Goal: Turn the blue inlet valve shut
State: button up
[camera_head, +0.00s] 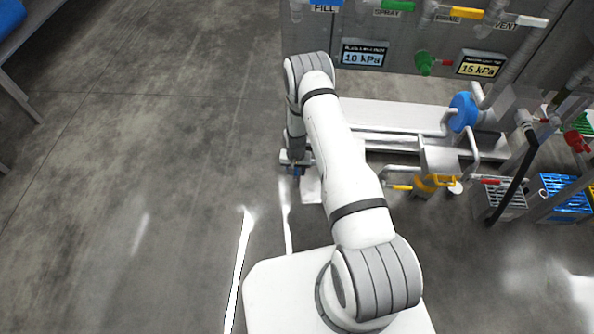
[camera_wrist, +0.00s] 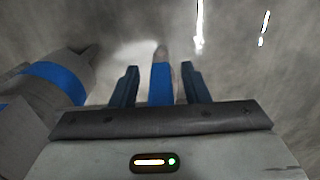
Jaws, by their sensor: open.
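In the wrist view, a blue lever (camera_wrist: 160,84) with a greyish tip stands between the two dark blue fingers of my gripper (camera_wrist: 159,86). It looks like the handle of the blue inlet valve. The fingers are open, with a gap visible on each side of the lever, narrower on the right. A grey pipe with a blue band (camera_wrist: 57,82) lies to the left of the fingers. In the head view my gripper (camera_head: 297,163) is low by the left end of the white skid; the lever there is too small and hidden to make out.
A grey panel above carries a blue handle (camera_head: 325,2) labelled FILL, a green handle (camera_head: 397,5) and yellow and white ones. A blue round part (camera_head: 463,111) and pipes stand to the right. Blue (camera_head: 566,196) and grey crates sit at far right.

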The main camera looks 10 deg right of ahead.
grip_shut()
dwell(0.4)
